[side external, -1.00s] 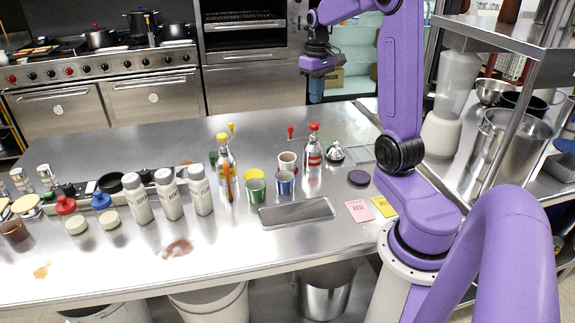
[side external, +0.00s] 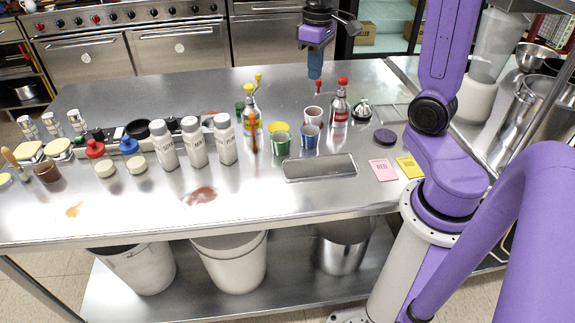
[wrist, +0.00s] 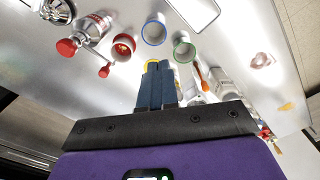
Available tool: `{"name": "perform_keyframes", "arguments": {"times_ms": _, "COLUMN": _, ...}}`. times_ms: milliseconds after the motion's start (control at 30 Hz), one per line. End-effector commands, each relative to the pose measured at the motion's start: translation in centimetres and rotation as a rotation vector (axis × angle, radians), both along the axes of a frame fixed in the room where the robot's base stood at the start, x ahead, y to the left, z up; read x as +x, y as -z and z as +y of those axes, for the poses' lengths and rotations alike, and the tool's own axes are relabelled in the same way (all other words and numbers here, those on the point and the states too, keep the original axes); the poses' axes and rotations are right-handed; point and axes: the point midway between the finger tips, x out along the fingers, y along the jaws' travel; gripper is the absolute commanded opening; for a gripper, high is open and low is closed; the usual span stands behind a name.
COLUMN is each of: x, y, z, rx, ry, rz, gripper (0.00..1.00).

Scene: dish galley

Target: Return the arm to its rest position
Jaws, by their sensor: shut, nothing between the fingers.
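My gripper (side external: 315,72) hangs over the back part of the steel counter, fingers pointing down, above and behind the cups. In the wrist view its two dark blue fingers (wrist: 157,88) are together with nothing between them. Below it stand a white cup with a red rim (side external: 313,115), a blue cup (side external: 309,138), a green cup (side external: 280,143) and a red-capped bottle (side external: 339,106). The gripper is apart from all of them. The wrist view also shows the red-rimmed cup (wrist: 124,46), the blue-rimmed cup (wrist: 154,30) and the green-rimmed cup (wrist: 184,48).
A yellow-topped bottle (side external: 250,108) and several white bottles (side external: 195,144) stand to the left. A metal tray (side external: 320,167) lies in front of the cups, with a pink card (side external: 383,170) and a yellow card (side external: 409,167) beside it. A blender (side external: 482,75) stands at the right.

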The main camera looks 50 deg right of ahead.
Motion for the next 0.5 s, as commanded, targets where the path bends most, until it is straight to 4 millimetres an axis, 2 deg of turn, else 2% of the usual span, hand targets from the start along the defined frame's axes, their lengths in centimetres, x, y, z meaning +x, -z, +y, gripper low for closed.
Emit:
{"name": "perform_keyframes", "arguments": {"times_ms": 33, "x": -0.6, "y": 0.2, "z": 1.8, "rx": 0.0, "ry": -0.057, "rz": -0.001, "gripper": 0.0}}
{"name": "perform_keyframes", "arguments": {"times_ms": 200, "x": -3.3, "y": 0.9, "z": 7.0, "rx": 0.001, "ry": -0.226, "rz": -0.006, "gripper": 0.0}}
{"name": "perform_keyframes", "arguments": {"times_ms": 367, "x": -6.7, "y": 1.6, "z": 10.9, "rx": 0.003, "ry": -0.386, "rz": -0.009, "gripper": 0.0}}
{"name": "perform_keyframes", "arguments": {"times_ms": 500, "x": -10.2, "y": 2.3, "z": 13.5, "rx": 0.005, "ry": -0.525, "rz": -0.012, "gripper": 0.0}}
